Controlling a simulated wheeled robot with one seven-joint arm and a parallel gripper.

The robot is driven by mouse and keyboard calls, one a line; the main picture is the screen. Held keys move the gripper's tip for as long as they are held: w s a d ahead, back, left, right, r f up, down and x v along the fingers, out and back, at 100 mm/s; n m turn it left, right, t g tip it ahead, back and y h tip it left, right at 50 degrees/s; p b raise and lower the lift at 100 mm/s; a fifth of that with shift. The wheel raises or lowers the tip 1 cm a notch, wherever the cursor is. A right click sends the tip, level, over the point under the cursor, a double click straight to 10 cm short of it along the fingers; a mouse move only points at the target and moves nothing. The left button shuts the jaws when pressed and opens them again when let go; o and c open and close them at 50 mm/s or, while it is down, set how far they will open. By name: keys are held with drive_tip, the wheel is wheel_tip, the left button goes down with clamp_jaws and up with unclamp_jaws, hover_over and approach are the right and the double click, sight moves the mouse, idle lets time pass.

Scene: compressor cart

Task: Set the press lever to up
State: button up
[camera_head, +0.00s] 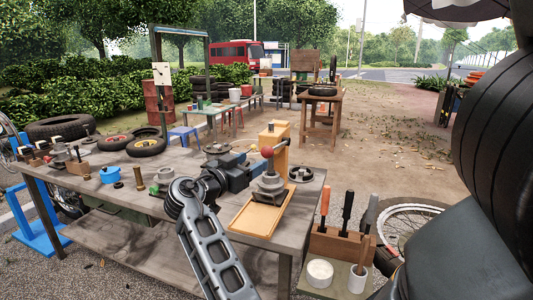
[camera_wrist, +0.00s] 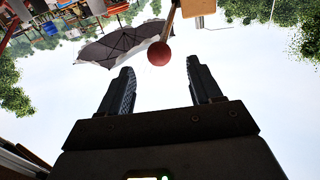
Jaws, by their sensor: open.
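The press (camera_head: 270,187) stands on a wooden base board (camera_head: 258,219) at the right end of the workbench. Its lever ends in a red ball knob (camera_head: 267,152). In the head view the lever slopes slightly down from the wooden post (camera_head: 273,135) side to the knob. My gripper (camera_head: 257,163) is at the press's left, close to the knob. In the wrist view the knob (camera_wrist: 159,53) appears between and just beyond the fingertips of my open gripper (camera_wrist: 160,66), with clear gaps at both sides. Contact is not visible. The gripper is empty.
The workbench (camera_head: 110,190) holds tyres, a blue pot (camera_head: 110,174) and small metal parts at left. A wooden rack (camera_head: 342,243) with upright tool handles stands right of the press.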

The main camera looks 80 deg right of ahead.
sight(263, 155)
drive_tip(key=shift+s+d+r, duration=0.15)
drive_tip(key=shift+d+r, duration=0.05)
drive_tip(key=shift+d, duration=0.05)
drive_tip(key=shift+p+x, duration=1)
drive_tip(key=shift+x, duration=2.6)
drive_tip(key=shift+c, duration=0.3)
clamp_jaws()
